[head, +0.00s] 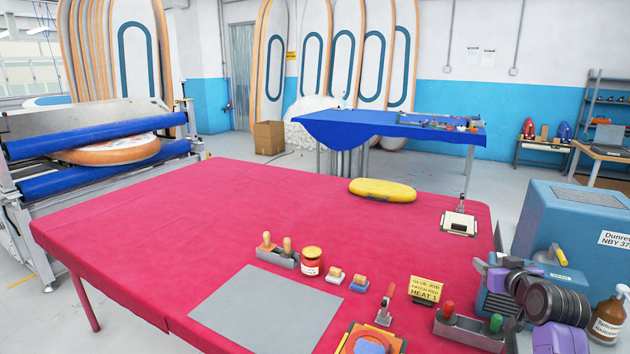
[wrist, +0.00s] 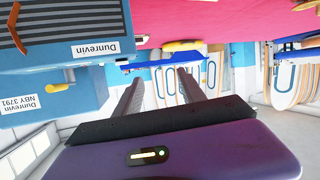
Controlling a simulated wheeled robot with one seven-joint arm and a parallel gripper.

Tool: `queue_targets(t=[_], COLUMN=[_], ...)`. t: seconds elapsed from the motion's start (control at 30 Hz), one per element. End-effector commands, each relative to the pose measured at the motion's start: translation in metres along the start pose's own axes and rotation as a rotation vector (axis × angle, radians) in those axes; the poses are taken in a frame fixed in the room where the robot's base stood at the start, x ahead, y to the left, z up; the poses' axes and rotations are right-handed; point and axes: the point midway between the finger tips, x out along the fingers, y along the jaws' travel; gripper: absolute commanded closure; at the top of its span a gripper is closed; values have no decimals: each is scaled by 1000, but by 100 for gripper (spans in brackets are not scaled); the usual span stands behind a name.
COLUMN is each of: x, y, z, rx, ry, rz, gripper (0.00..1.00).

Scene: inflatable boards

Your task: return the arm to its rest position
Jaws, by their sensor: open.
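My arm (head: 545,300), with purple and dark links, is folded at the lower right of the head view, beside the red-covered table (head: 150,240) and in front of the blue machine. In the wrist view my gripper (wrist: 160,76) shows two dark fingers spread apart with nothing between them. The wrist picture looks upside down, with the red cloth (wrist: 220,20) at its top. The fingers appear clear of the table and of the machine. In the head view I cannot make out the fingertips for certain.
The blue Dunrevin machine (head: 575,225) stands close by my arm; it also shows in the wrist view (wrist: 60,60). A brown bottle (head: 607,318) is at the right edge. A stamp rack (head: 470,328), glue-job sign (head: 425,289) and grey sheet (head: 265,308) lie on the table.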

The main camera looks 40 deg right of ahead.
Motion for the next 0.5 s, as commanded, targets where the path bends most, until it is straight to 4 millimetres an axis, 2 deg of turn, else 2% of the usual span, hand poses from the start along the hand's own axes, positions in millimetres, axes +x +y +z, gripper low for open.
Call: queue_targets(t=[0.03,0.2,0.37,0.5], x=[-8,-46,-94,-145], y=[-25,-87,-137,-175], z=[12,37,63,84], rx=[18,69,104,121], ry=[35,159,244,300], rz=[-11,-34,-71,-116], gripper=[53,53,53,53])
